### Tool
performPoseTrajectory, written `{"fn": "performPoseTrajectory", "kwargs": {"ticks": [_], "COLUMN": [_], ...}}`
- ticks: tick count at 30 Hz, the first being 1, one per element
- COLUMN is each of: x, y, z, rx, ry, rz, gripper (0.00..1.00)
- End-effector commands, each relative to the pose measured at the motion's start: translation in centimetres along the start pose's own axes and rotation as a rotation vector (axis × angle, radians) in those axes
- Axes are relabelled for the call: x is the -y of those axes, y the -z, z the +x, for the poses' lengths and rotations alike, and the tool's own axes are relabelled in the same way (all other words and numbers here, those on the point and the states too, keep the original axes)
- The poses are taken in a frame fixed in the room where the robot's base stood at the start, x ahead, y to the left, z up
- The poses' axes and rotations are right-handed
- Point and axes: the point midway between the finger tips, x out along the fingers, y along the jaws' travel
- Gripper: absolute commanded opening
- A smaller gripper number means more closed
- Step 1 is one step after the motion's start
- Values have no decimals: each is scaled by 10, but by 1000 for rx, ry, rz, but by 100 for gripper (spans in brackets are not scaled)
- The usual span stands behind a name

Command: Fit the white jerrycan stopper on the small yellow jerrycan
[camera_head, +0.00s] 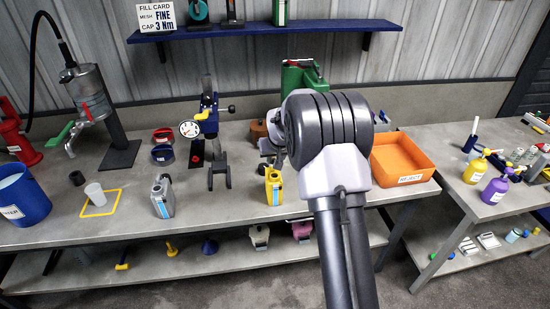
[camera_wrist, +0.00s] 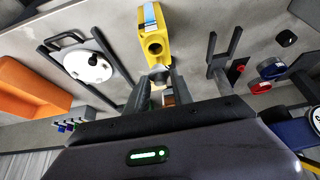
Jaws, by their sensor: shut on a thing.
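The small yellow jerrycan (camera_head: 274,188) stands upright on the bench, left of my arm in the head view. In the wrist view the yellow jerrycan (camera_wrist: 153,28) is just beyond my fingertips, its dark round mouth uncovered. My gripper (camera_wrist: 161,79) is shut on a small pale round piece, which looks like the white stopper (camera_wrist: 159,71). The stopper is close to the mouth but not over it in the wrist view; its height above the can is unclear. In the head view my arm hides most of the gripper and the stopper.
An orange bin (camera_head: 402,158) stands right of my arm. A grey can (camera_head: 162,197) and a dark fork-shaped stand (camera_head: 220,172) are to the left. The bench front near the can is clear.

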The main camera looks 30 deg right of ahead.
Motion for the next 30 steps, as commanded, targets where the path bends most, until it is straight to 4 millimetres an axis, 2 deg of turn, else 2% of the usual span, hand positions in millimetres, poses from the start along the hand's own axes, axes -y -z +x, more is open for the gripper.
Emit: {"fn": "performPoseTrajectory", "kwargs": {"ticks": [1, 7, 30], "x": [0, 0, 0], "y": [-6, -16, -16], "z": [11, 28, 28], "rx": [1, 0, 0], "ry": [0, 0, 0], "rz": [0, 1, 0], "gripper": [0, 0, 0]}}
